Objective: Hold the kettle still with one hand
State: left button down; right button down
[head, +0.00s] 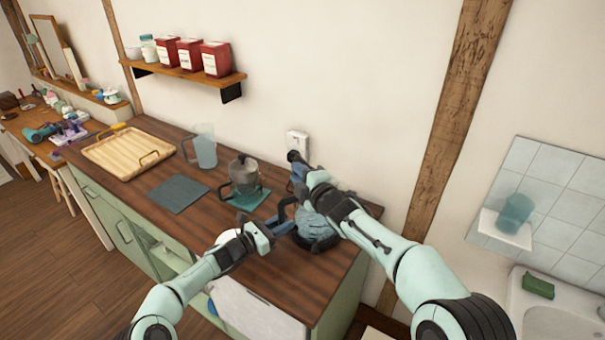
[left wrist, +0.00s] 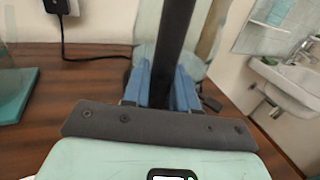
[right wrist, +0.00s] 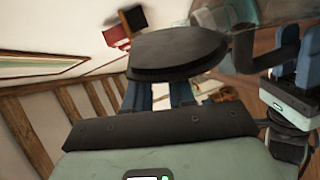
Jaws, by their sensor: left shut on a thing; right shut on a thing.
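The kettle (head: 315,232) stands at the right end of the wooden counter, partly hidden behind my right forearm. Its dark upright handle (left wrist: 172,50) fills the middle of the left wrist view. My left gripper (head: 284,225) is shut on this handle, a blue finger on each side. My right gripper (head: 298,172) is shut on a dark, flat oval piece (right wrist: 178,52) that looks like a lid. It holds this piece above and beyond the kettle, near the wall. The kettle's see-through body (right wrist: 232,20) shows at the upper right of the right wrist view.
A clear pitcher (head: 203,150), a dark mat (head: 178,194) and a wooden tray (head: 118,160) are further left. A wall outlet (head: 297,142) is behind my right gripper.

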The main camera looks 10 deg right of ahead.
jog(key=shift+a, duration=0.15)
dwell(0.3)
jog(key=c, duration=1)
grip_release()
jog(key=shift+o, duration=0.2)
jog(key=v, duration=1.2)
